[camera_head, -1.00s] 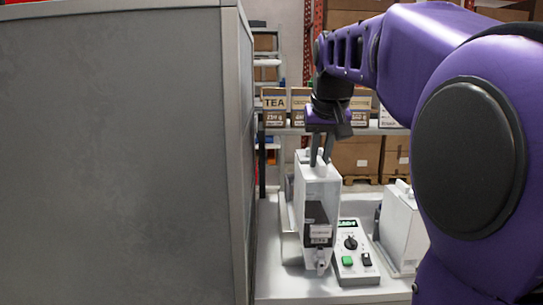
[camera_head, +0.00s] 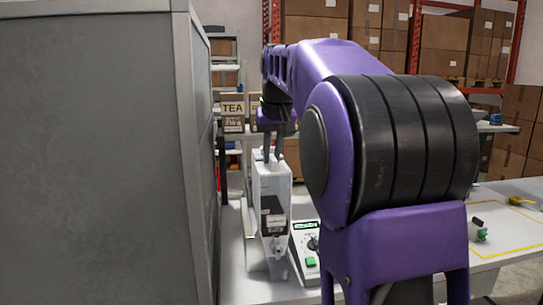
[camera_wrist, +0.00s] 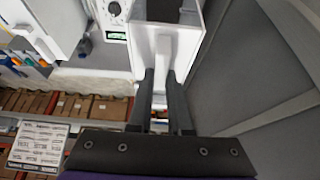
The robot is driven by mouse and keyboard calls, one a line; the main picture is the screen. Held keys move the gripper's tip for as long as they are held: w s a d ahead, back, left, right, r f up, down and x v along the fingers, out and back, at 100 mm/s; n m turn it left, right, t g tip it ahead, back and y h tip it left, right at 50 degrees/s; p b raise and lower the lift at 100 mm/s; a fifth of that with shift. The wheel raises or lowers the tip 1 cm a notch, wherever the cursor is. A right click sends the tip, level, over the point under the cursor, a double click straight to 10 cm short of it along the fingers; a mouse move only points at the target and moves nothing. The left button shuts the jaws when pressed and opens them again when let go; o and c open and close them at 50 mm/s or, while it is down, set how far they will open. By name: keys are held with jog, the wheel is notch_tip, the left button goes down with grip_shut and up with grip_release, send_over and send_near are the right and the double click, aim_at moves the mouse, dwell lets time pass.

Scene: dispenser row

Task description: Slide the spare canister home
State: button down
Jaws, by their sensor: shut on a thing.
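A tall white canister (camera_head: 270,183) with a dark window, a label and a small spout at its lower front stands upright behind my arm. My gripper (camera_head: 272,157) reaches down from above and is shut on the handle at its top. In the wrist view the two dark fingers of my gripper (camera_wrist: 163,78) close on either side of the handle of the white canister (camera_wrist: 190,62). A pale base piece (camera_head: 250,235) shows at the canister's left side. I cannot tell whether the canister's bottom rests on anything.
A control box (camera_head: 306,250) with a lit display, dial and green button stands just right of the canister. A large grey panel (camera_head: 95,150) fills the left. Another white unit (camera_wrist: 50,25) shows in the wrist view. Shelves with a TEA box (camera_head: 233,112) stand behind.

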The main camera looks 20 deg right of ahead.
jog(key=shift+w, duration=0.2)
jog(key=shift+w+d+f, duration=0.1)
jog(key=shift+w+d, duration=0.15)
jog(key=shift+w, duration=1)
jog(key=shift+w+d+r, duration=0.1)
jog(key=shift+w+d, duration=0.2)
jog(key=shift+w, duration=1)
jog(key=shift+w+d+f, duration=0.1)
jog(key=shift+w+d, duration=0.15)
jog(key=shift+w, duration=1)
jog(key=shift+w+f, duration=0.1)
jog(key=shift+f, duration=0.05)
jog(key=shift+w+d+f, duration=0.15)
jog(key=shift+w+f, duration=0.5)
jog(key=shift+f, duration=0.05)
jog(key=shift+f, duration=0.55)
jog(key=c, duration=0.8)
grip_release()
jog(key=shift+o, duration=0.2)
jog(key=shift+f, duration=0.1)
